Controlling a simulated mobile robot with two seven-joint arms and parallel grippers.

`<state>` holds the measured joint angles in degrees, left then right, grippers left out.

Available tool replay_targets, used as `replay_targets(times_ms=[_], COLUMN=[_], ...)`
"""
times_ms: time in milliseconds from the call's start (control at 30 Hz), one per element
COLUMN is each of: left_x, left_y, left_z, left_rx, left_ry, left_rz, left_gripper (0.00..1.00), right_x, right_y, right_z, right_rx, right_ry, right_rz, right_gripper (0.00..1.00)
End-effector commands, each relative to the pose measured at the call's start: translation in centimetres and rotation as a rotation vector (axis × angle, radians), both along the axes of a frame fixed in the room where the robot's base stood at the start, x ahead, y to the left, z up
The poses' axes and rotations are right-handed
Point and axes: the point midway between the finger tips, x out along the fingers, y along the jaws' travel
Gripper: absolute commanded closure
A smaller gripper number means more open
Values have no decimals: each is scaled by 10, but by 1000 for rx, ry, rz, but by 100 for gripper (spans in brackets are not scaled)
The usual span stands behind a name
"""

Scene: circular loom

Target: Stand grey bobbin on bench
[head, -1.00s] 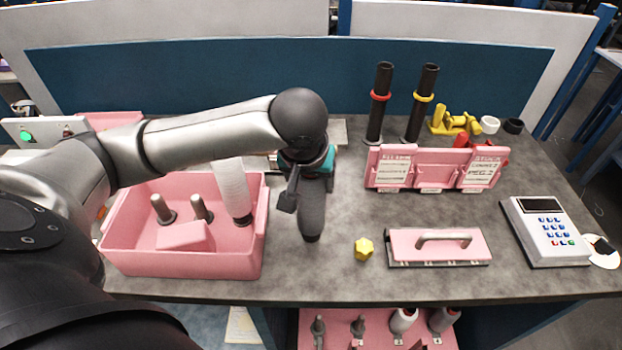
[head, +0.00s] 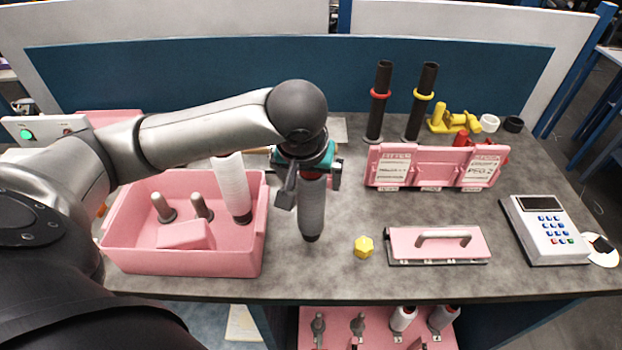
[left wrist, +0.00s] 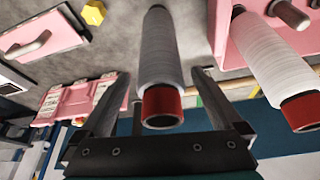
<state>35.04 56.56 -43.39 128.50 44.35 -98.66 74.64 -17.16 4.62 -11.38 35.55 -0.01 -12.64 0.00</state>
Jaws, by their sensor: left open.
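The grey bobbin (head: 311,210) stands upright on the bench (head: 335,270), to the right of the pink bin. It has grey thread, a dark foot and a red top. In the left wrist view the bobbin (left wrist: 160,60) lies between the two spread fingers, with its red end nearest the camera and a gap on each side. My left gripper (head: 309,185) is open around or just above the bobbin's top; it also shows in the left wrist view (left wrist: 155,95). My right gripper is not in view.
The pink bin (head: 185,263) holds a white bobbin (head: 232,188) and two grey pegs. A yellow nut (head: 363,247) and a pink plate with a handle (head: 438,246) lie to the right. Two dark posts (head: 420,105) stand behind the pink rack (head: 430,168).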

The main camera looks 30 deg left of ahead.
Motion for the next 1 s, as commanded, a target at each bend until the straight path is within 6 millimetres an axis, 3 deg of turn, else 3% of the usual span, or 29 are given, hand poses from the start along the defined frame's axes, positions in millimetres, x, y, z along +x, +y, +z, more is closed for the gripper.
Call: replay_targets(times_ms=[300,500,700,1000], left_x=[-26,-40,-45,-46], left_y=[-11,-16,-18,-18], left_z=[76,110,120,120], left_rx=[0,2,3,2], left_ry=[-7,-4,-3,0], left_rz=[-3,-1,-1,-1], left_gripper=[0,0,0,0], right_x=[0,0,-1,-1], right_y=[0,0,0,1], right_z=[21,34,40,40], right_rx=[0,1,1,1], right_ry=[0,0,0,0], right_rz=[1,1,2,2], right_gripper=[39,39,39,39])
